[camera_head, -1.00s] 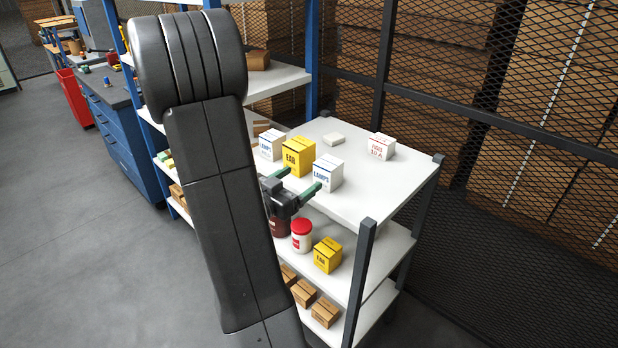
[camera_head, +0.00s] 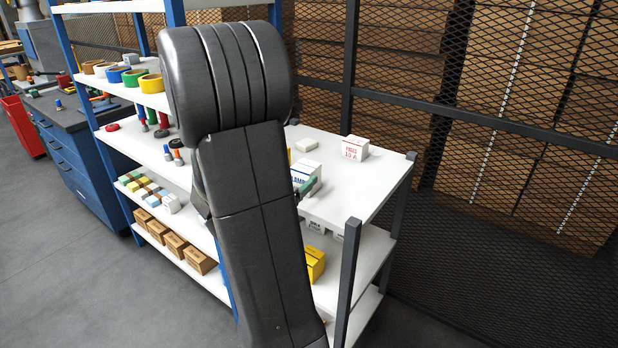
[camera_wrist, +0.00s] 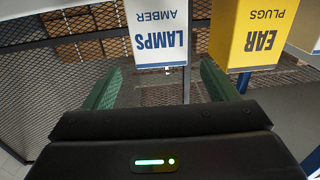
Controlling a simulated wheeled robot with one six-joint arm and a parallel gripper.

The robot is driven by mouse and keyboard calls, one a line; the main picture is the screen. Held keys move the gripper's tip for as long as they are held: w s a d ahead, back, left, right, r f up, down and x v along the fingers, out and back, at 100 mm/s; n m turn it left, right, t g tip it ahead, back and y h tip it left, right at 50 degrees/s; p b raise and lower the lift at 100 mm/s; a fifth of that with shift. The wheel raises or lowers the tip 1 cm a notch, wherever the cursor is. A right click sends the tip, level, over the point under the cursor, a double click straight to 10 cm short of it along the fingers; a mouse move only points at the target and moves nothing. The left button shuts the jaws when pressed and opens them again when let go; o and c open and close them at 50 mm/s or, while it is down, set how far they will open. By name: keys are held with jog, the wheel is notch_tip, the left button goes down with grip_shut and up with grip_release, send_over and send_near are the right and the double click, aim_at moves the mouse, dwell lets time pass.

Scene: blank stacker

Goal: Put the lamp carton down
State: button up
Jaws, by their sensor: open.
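The lamp carton (camera_wrist: 158,38) is white with blue LAMPS AMBER lettering, upside down in the wrist view. It appears upright on the top shelf in the head view (camera_head: 303,172), partly hidden by my arm. My gripper (camera_wrist: 160,82) is open. Its two green fingers lie to either side of the carton's line, with visible gaps between them and the carton. The carton's lettered face is at or just past the fingertips. In the head view only one green finger shows; my arm hides the rest of the gripper.
A yellow ear plugs carton (camera_wrist: 254,35) stands close beside the lamp carton, beyond the right finger. A white and red carton (camera_head: 355,148) and a small white block (camera_head: 307,144) are farther back on the top shelf (camera_head: 352,190). A dark corner post (camera_head: 347,280) rises at the front.

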aim_at(310, 162)
jog(key=p+x, duration=0.1)
jog(key=x, duration=0.7)
jog(key=shift+w+f, duration=0.1)
jog(key=shift+w, duration=0.1)
jog(key=c, duration=1.1)
